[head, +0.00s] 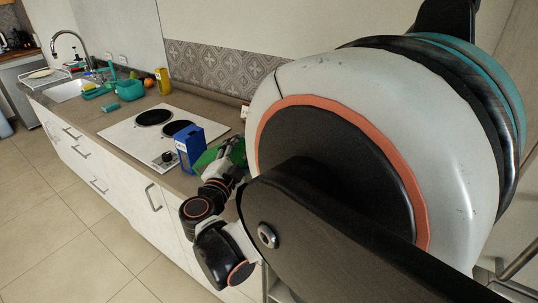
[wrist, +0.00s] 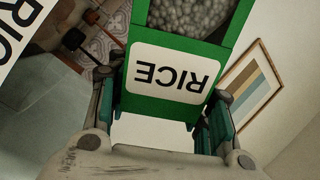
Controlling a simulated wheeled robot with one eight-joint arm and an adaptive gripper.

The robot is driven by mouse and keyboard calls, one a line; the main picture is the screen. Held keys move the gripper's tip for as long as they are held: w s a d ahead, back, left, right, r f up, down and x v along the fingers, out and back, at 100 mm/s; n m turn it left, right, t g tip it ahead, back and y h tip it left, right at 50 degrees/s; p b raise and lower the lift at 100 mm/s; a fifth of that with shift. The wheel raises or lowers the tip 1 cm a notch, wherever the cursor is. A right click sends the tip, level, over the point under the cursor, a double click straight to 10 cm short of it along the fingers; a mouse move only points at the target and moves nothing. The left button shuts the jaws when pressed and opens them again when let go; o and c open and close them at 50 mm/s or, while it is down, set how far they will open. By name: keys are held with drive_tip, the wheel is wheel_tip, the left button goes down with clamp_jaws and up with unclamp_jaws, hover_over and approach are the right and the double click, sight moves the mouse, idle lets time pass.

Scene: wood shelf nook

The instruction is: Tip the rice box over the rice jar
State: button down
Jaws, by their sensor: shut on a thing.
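The green rice box (wrist: 172,75), with a white RICE label and a window showing pale grains, is between the fingers of my gripper (wrist: 163,92), which is shut on it. Its lettering appears upside down in the wrist view. In the head view the box (head: 206,157) is a tilted green shape, partly hidden behind a blue box and my arm. A white label with part of the word RICE (wrist: 16,32) shows at the left edge of the wrist view, apparently on the rice jar. The rest of the jar is cut off, and I cannot make it out in the head view.
The blue box (head: 189,147) stands on the counter beside the cooktop (head: 135,131). A yellow box (head: 163,81), teal bowl (head: 128,91) and sink (head: 68,91) are farther along. A framed picture (wrist: 250,82) hangs on the wall. Floor in front of the drawers is clear.

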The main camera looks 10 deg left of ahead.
drive_tip(key=shift+r+m, duration=0.1)
drive_tip(key=shift+m, duration=1.4)
drive_tip(key=shift+d+f+m+b, duration=0.75)
drive_tip(key=shift+d+m+b, duration=0.05)
drive_tip(key=shift+d+b, duration=0.1)
idle(0.4)
drive_tip(key=shift+d+r+m+b, duration=0.15)
drive_tip(key=shift+m+b, duration=0.35)
drive_tip(key=shift+m, duration=1.7)
idle(3.0)
